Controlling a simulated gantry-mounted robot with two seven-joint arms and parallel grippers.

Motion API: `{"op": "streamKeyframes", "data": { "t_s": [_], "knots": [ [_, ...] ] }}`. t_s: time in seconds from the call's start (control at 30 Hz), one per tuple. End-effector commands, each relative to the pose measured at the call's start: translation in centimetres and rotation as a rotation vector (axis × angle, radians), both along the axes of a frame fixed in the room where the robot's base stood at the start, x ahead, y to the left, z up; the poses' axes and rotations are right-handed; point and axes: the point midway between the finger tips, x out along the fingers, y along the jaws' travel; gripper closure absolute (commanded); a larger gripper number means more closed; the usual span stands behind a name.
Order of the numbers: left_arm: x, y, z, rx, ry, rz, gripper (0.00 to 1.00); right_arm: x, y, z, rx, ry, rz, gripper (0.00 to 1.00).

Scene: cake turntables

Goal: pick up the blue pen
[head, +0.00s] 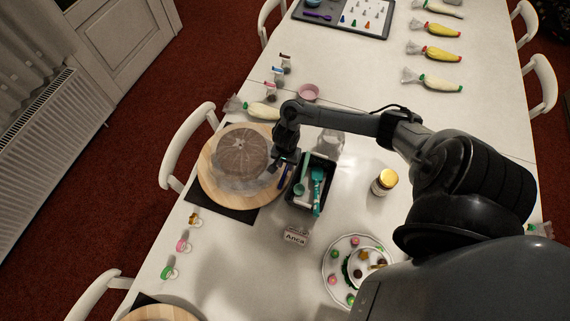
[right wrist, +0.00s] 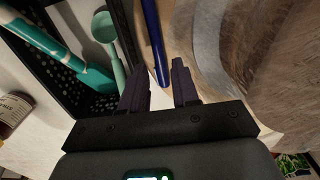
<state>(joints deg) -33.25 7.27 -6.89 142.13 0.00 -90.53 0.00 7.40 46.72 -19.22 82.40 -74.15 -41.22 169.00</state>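In the head view my right gripper (head: 284,165) is over the strip between the cake board and the basket. My left gripper is not in view.
The black basket (head: 296,207) with teal tools stands close right of the gripper. A jar (head: 384,182), an "Anca" name card (head: 296,236) and a decorated plate (head: 329,284) stand nearby.

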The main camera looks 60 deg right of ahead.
Motion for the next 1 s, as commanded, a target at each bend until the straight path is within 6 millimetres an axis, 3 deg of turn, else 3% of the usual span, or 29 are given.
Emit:
{"op": "streamKeyframes", "data": {
  "t_s": [0.03, 0.2, 0.57, 0.77, 1.0],
  "knots": [
    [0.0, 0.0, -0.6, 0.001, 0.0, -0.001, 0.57, -0.1, 0.2, -1.1, 0.001, 0.002, 0.001, 0.7],
    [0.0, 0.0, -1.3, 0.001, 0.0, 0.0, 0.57, -0.1, 0.3, -2.9, 0.001, 0.001, 0.001, 0.7],
    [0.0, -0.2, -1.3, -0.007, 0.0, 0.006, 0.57, -0.1, 0.2, -3.4, 0.0, 0.0, 0.001, 0.7],
    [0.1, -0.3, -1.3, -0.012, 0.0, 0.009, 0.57, -0.1, 0.2, -3.4, 0.0, 0.0, 0.001, 1.0],
    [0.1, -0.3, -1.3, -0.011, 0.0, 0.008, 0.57, -0.1, 0.2, -3.4, 0.0, 0.0, 0.001, 1.0]
  ]
}}
